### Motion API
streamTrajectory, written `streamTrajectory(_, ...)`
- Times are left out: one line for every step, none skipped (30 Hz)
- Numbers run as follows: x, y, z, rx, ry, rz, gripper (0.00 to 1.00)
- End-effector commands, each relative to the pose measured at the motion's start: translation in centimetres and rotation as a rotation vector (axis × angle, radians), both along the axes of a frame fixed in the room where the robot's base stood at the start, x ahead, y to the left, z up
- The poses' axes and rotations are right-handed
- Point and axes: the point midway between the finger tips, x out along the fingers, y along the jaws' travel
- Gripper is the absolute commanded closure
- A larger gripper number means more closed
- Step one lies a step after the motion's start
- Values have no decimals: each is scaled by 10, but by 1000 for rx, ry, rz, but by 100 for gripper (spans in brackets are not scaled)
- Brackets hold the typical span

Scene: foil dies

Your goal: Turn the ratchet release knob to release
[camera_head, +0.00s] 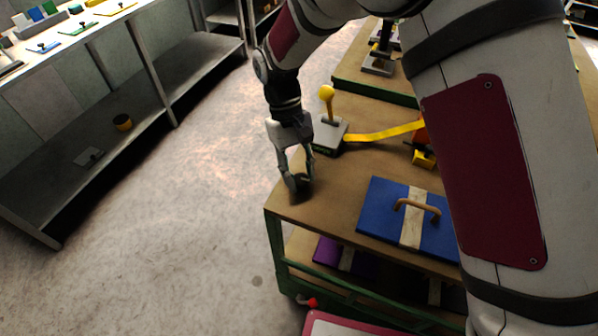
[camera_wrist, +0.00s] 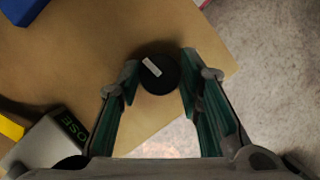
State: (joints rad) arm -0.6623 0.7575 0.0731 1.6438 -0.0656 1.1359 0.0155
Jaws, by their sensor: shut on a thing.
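The ratchet release knob (camera_wrist: 160,74) is a round black knob with a white mark on its top. In the wrist view it stands near the corner of the brown tabletop, between the two fingers. My gripper (camera_wrist: 166,80) points down and is shut on the knob, one finger on each side. In the head view my gripper (camera_head: 299,186) is at the near left corner of the table, and its fingers partly hide the dark knob.
A grey box with a yellow-ball lever (camera_head: 326,93) stands just behind my gripper, with a yellow strap (camera_head: 385,132) running right. A blue panel (camera_head: 377,212) with a wooden handle lies to the right. The green-framed table (camera_head: 276,240) ends close left of my gripper. Shelves (camera_head: 110,120) stand across the floor.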

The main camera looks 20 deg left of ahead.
Motion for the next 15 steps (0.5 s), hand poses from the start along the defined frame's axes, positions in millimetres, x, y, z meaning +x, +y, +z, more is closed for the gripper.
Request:
streamTrajectory(0, -1, 0, 0, 0, -24, 95)
streamTrajectory(0, -1, -1, 0, 0, -38, 95)
streamTrajectory(0, 0, -1, 0, 0, -53, 95)
streamTrajectory(0, 0, -1, 1, 1, -63, 95)
streamTrajectory(0, 0, -1, 1, 1, -73, 95)
streamTrajectory(0, -1, -1, 0, 0, -83, 95)
streamTrajectory(0, -1, -1, 0, 0, -91, 95)
streamTrajectory(0, -1, -1, 0, 0, -97, 95)
streamTrajectory(0, -1, -1, 0, 0, -103, 95)
streamTrajectory(0, 0, -1, 0, 0, -107, 95)
streamTrajectory(0, 0, -1, 0, 0, -111, 95)
streamTrajectory(0, 0, -1, 0, 0, -115, 95)
streamTrajectory(0, 0, -1, 0, 0, -117, 95)
streamTrajectory(0, 0, -1, 1, 1, -118, 95)
streamTrajectory(0, 0, -1, 0, 0, -119, 95)
